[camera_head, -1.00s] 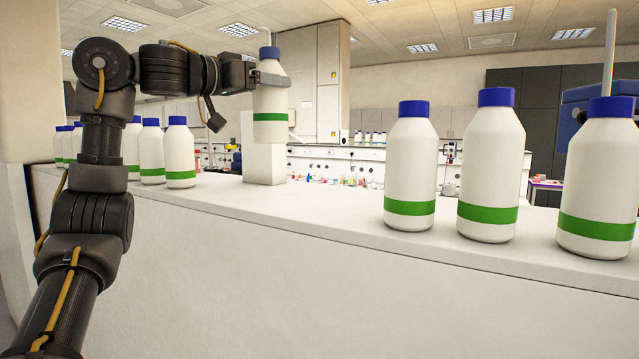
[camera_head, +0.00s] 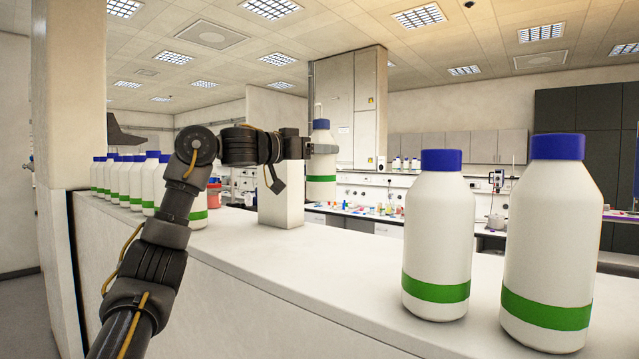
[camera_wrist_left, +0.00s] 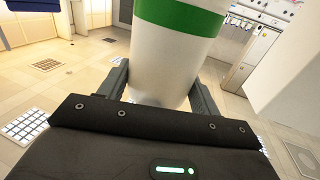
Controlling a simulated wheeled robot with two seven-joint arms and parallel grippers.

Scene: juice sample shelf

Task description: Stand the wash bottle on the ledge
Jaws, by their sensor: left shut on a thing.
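The wash bottle (camera_head: 321,168) is white with a blue cap, a green band and a thin spout on top. My left gripper (camera_head: 322,149) is shut around its upper body and holds it upright in the air. In the left wrist view the bottle (camera_wrist_left: 172,55) fills the space between the fingers of my left gripper (camera_wrist_left: 158,92). The white ledge (camera_head: 300,262) runs from the left back to the right front. The bottle's base appears higher than the ledge top; whether it is over the ledge is unclear. My right gripper is not in view.
A white block (camera_head: 280,195) stands on the ledge just left of the held bottle. Two large similar bottles, one (camera_head: 438,235) beside another (camera_head: 550,245), stand at the right. A row of bottles (camera_head: 135,183) stands at the left. The ledge between block and right bottles is bare.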

